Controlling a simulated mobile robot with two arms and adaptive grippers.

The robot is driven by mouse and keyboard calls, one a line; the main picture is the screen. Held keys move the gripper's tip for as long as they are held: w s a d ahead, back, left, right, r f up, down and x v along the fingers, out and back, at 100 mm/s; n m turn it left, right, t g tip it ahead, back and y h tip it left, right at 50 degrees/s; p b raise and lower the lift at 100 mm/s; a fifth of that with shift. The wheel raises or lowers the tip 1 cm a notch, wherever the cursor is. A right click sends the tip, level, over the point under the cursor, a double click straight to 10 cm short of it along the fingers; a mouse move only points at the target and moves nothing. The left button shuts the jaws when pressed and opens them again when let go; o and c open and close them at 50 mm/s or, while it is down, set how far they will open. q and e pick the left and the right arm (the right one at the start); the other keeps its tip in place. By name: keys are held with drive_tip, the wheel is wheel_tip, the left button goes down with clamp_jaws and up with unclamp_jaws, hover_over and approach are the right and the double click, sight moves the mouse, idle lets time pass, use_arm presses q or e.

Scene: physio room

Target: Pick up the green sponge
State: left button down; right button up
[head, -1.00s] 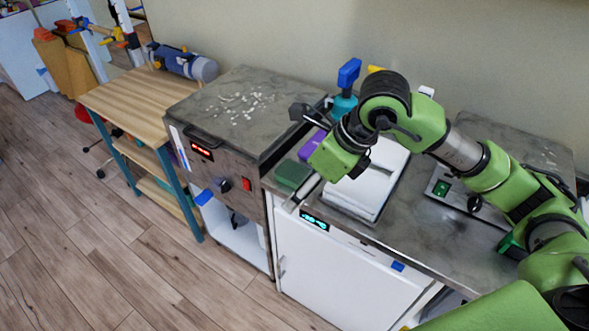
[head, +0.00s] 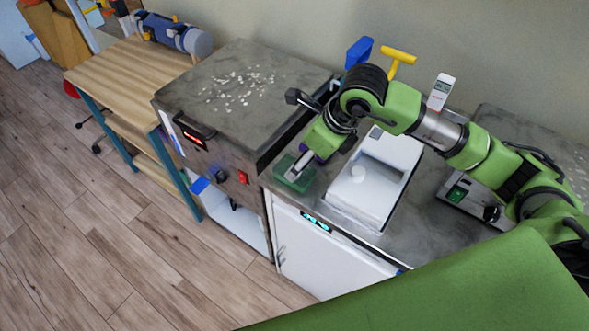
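The green sponge (head: 287,182) is a dark green block lying on the grey counter, just right of the metal-topped oven unit. My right gripper (head: 297,170) reaches down over it from the upper right. A pale finger lies over the sponge's top in the picture and covers part of it. I cannot tell whether the fingers touch or enclose the sponge, since the far side of the gripper is hidden. My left gripper is not in view.
A white basin (head: 366,196) stands right of the sponge on the counter (head: 433,220). The oven unit (head: 215,162) rises on the left. A blue-topped bottle (head: 358,53), a yellow-handled item (head: 398,58) and a white device (head: 440,92) are at the back.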

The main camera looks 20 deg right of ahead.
sight(301, 184)
drive_tip(key=shift+w+f, duration=0.2)
drive_tip(key=shift+f, duration=0.3)
drive_tip(key=shift+w+a+f, duration=0.1)
drive_tip(key=shift+w+f, duration=0.05)
drive_tip(key=shift+f, duration=0.1)
drive_tip(key=shift+w+a+f+p, duration=0.15)
drive_tip(key=shift+a+f+p, duration=0.25)
drive_tip(key=shift+f+p, duration=0.35)
drive_tip(key=x, duration=0.2)
drive_tip(key=shift+a+f+p, duration=0.1)
drive_tip(key=shift+f+p, duration=0.1)
drive_tip(key=shift+p, duration=0.15)
drive_tip(key=shift+w+f, duration=0.2)
drive_tip(key=shift+f, duration=0.25)
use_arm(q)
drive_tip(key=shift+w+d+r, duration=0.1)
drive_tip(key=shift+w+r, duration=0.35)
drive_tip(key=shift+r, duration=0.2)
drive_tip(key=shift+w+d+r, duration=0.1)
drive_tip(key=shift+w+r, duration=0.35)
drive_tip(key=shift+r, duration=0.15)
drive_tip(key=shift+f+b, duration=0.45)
use_arm(e)
drive_tip(key=shift+f, duration=0.2)
drive_tip(key=shift+s, duration=0.1)
drive_tip(key=c, duration=0.8)
